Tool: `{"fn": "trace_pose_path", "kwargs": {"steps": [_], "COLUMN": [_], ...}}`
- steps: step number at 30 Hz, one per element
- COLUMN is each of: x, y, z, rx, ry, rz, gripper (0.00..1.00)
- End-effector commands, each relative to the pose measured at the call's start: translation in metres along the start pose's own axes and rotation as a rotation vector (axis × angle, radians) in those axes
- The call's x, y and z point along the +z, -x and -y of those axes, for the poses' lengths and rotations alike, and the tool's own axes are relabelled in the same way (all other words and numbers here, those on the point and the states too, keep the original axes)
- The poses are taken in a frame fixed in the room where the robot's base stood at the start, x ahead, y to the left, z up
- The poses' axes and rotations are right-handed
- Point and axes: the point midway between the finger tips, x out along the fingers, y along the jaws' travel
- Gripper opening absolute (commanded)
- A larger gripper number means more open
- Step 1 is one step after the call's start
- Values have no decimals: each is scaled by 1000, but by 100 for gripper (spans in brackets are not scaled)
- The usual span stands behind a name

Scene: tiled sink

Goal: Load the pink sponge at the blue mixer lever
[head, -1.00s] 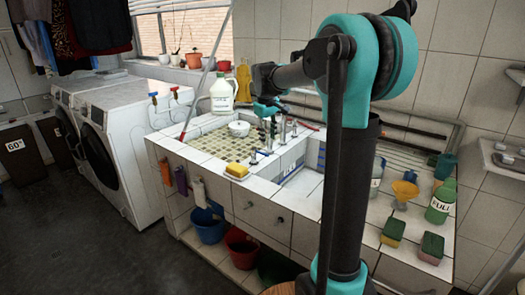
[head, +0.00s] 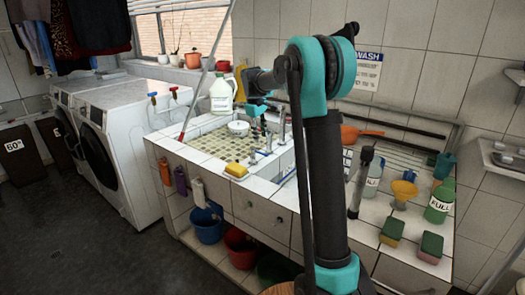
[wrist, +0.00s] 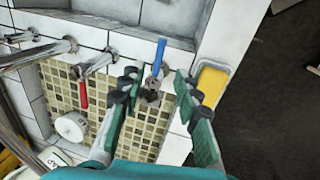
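The blue mixer lever (wrist: 159,52) sticks up from a metal tap body beside the tiled basin in the wrist view. My gripper (wrist: 157,76) is open and empty, its two teal-and-black fingers apart on either side of that tap in the picture. I cannot tell the height gap or whether they touch it. In the head view, my gripper (head: 258,108) is small above the basin.
A red lever (wrist: 83,95) and other metal taps stand left of the blue one. Two green-topped sponges (head: 392,231) (head: 431,246) and a green bottle (head: 440,203) occupy the right counter.

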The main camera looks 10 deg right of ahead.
Motion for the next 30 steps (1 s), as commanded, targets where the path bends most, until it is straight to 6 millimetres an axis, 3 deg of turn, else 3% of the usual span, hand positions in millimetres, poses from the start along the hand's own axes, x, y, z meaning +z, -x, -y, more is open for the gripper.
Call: {"fn": "trace_pose_path", "kwargs": {"steps": [6,12,18,26,30], "x": [0,0,0,0,0], "y": [-44,-72,-84,-85,-85], "z": [0,-1,0,0,0], "rx": [0,0,0,0,0], "ry": [-1,-2,-2,-1,-1], "rz": [0,0,0,0,0], "gripper": [33,33,33,33,18]}}
